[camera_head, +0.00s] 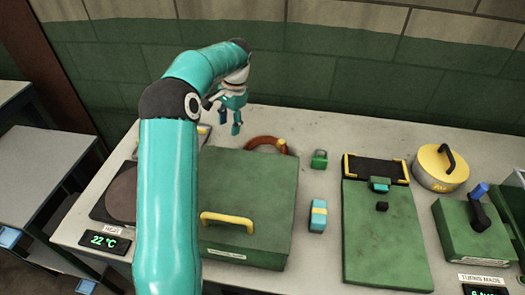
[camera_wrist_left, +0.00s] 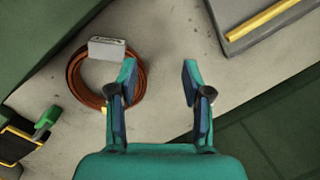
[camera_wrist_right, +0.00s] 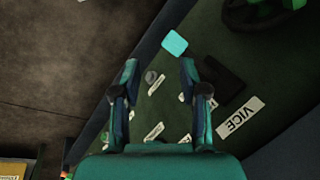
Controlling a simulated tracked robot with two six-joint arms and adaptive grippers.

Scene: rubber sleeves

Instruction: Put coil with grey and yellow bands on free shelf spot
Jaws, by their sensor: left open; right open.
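An orange-brown coil (camera_head: 262,140) lies on the workbench (camera_head: 325,262) behind the large green box, which hides part of it. It also shows in the left wrist view (camera_wrist_left: 75,82), flat on the bench, with a grey band (camera_wrist_left: 107,48) on top and a small yellow band at its lower edge. My left gripper (camera_head: 229,121) is open and empty above the bench, left of the coil; in the left wrist view one finger overlaps the coil's right side. My right gripper (camera_wrist_right: 159,72) is open and empty, outside the head view. I cannot make out the free shelf spot.
The green box (camera_head: 275,190) with a yellow handle stands beside my left arm. Grey units (camera_head: 45,165) stand left. A VICE label (camera_wrist_right: 240,118) lies below my right gripper.

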